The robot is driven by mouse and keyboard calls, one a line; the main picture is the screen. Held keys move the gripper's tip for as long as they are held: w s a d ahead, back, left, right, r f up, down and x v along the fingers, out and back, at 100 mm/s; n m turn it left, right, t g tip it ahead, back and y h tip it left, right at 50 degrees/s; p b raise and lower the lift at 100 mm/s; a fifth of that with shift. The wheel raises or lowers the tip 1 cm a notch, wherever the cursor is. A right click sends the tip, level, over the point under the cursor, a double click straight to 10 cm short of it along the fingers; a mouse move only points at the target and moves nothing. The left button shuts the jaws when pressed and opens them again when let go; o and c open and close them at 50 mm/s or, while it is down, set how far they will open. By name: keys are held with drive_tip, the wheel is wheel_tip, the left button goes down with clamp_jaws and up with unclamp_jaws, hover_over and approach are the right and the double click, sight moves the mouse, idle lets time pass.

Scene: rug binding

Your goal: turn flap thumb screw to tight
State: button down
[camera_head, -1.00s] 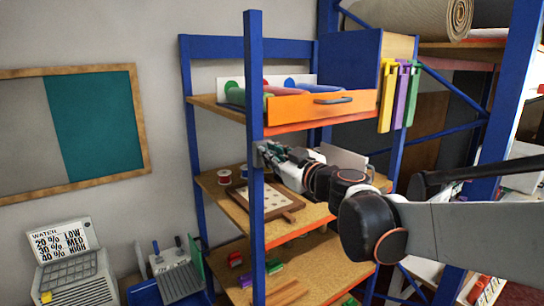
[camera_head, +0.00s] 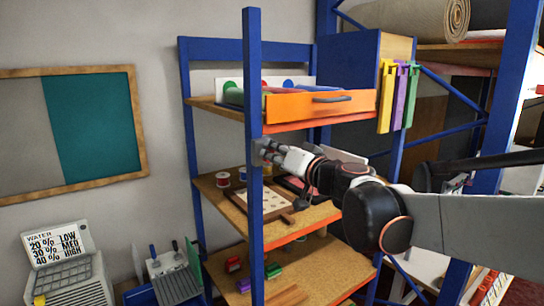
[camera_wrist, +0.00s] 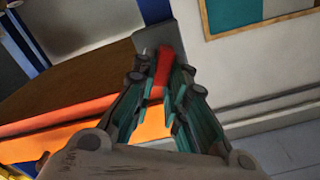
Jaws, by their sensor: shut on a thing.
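A red piece (camera_wrist: 163,62), which I take for the flap thumb screw, shows in the wrist view in front of a small grey plate (camera_wrist: 148,40). My gripper (camera_wrist: 160,82) has its fingers on either side of the red piece and is shut on it. In the head view my gripper (camera_head: 267,148) reaches the front blue post of the shelf, just below the orange drawer. The screw is hidden there by the fingers and post. I cannot tell how tight it is.
The orange drawer (camera_head: 305,105) with coloured rolls is close above my gripper. A board with holes (camera_head: 262,198) and thread spools (camera_head: 223,179) are on the shelf below. Yellow, purple and green clips (camera_head: 386,97) hang at the right. A sign (camera_head: 58,244) stands lower left.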

drive_tip(key=m, duration=0.4)
drive_tip(key=m+b, duration=0.1)
drive_tip(key=m, duration=0.2)
drive_tip(key=f+m+b, duration=0.1)
drive_tip(key=m, duration=0.3)
drive_tip(key=shift+w+d+m, duration=0.15)
drive_tip(key=shift+d+m, duration=0.1)
drive_tip(key=shift+m, duration=0.05)
idle(0.4)
drive_tip(key=c, duration=1.6)
unclamp_jaws()
drive_tip(key=v, duration=1.2)
